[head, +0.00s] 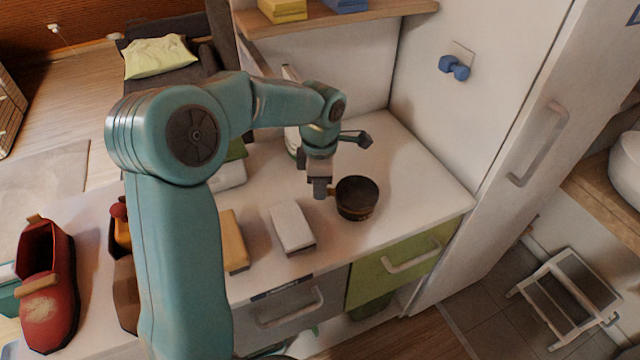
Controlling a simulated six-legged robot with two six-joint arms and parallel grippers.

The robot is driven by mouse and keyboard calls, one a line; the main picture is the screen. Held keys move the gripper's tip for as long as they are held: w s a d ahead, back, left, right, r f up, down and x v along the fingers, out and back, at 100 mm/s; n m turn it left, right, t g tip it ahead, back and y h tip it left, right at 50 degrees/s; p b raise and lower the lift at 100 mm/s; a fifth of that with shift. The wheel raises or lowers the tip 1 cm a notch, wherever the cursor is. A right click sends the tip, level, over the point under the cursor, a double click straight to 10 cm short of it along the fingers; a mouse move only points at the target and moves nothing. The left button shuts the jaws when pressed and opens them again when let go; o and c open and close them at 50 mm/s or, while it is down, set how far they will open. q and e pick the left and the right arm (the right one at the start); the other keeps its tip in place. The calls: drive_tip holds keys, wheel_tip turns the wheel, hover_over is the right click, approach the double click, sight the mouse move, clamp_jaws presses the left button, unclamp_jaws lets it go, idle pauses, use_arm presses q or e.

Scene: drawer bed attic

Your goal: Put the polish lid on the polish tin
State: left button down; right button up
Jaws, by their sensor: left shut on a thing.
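My left gripper (321,188) points down over the white counter, at the left side of a dark round lid (357,190). It is shut on a small brown tab at the lid's edge. The lid is over the polish tin (355,214), of which only a low brownish band shows under it. The two look lined up. I cannot tell whether the lid rests on the tin or is held slightly above it. My right gripper is not in view.
On the counter (420,190), a white-and-grey block (292,227) and a tan brush-like block (234,240) lie left of the tin. A red shoe (48,290) stands at far left. A shelf (340,20) hangs above. The counter is clear right of the tin.

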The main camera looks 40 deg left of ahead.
use_arm(q)
drive_tip(key=shift+f+b, duration=0.65)
drive_tip(key=shift+f, duration=0.05)
idle(0.8)
drive_tip(key=c, duration=1)
unclamp_jaws()
wheel_tip(320, 180, up, 16)
drive_tip(key=shift+r+p, duration=0.2)
drive_tip(key=shift+p, duration=0.8)
drive_tip(key=shift+s+d, duration=0.1)
